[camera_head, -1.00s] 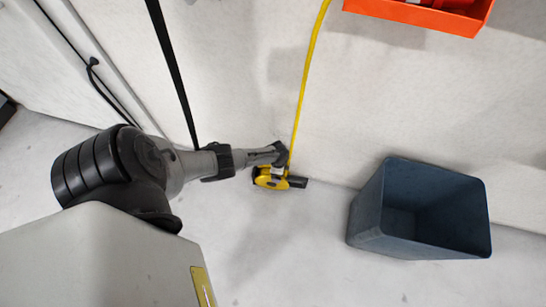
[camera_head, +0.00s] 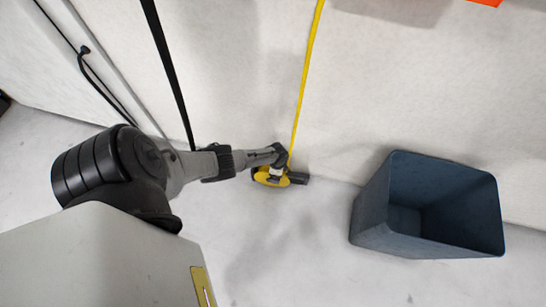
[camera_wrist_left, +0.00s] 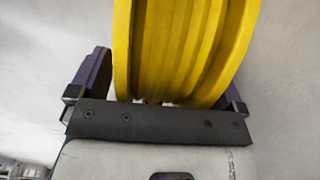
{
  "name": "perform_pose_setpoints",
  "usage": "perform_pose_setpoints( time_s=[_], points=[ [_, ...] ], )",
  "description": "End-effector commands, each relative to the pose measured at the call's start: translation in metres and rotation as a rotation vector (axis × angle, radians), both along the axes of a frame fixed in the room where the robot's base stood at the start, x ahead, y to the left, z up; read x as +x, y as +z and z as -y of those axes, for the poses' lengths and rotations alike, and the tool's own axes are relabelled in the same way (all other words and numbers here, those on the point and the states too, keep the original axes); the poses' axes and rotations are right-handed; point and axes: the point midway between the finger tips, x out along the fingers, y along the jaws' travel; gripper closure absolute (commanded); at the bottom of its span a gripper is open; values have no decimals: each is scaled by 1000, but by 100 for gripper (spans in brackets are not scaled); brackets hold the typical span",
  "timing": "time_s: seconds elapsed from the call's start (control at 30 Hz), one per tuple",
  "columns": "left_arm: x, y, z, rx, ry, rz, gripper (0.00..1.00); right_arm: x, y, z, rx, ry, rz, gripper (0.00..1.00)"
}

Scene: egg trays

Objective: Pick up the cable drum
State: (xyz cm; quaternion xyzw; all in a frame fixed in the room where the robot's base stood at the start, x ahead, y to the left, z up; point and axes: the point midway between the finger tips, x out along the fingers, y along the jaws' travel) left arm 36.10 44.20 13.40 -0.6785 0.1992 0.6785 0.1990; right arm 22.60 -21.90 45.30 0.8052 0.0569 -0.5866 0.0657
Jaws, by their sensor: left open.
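The yellow cable drum (camera_head: 268,178) is near the foot of the wall in the head view, with a dark part sticking out to its right. In the left wrist view the ridged yellow drum (camera_wrist_left: 185,50) fills the upper middle. My left gripper (camera_wrist_left: 165,85) is open, with one dark finger on each side of the drum. Gaps show between the fingers and the drum's sides. In the head view my left wrist is over the drum and hides part of it. My right gripper is not in view.
A yellow cable (camera_head: 305,75) runs from the drum up the wall. A blue-grey open bin (camera_head: 375,215) stands to the right. A black strip (camera_head: 168,65) runs along the wall at the left. An orange corner (camera_head: 487,2) shows at the top right. Floor between drum and bin is clear.

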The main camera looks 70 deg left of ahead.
Motion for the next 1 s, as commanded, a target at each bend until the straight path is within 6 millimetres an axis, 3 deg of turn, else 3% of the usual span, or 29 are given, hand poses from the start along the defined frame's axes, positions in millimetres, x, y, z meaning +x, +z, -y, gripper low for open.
perform_pose_setpoints(
  time_s=[0.07, 1.0],
  points=[
    [0, 0, 0, 0, 0, 0, 7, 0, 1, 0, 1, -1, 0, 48],
    [0, 0, 0, 0, 0, 0, 97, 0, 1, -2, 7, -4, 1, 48]
  ],
)
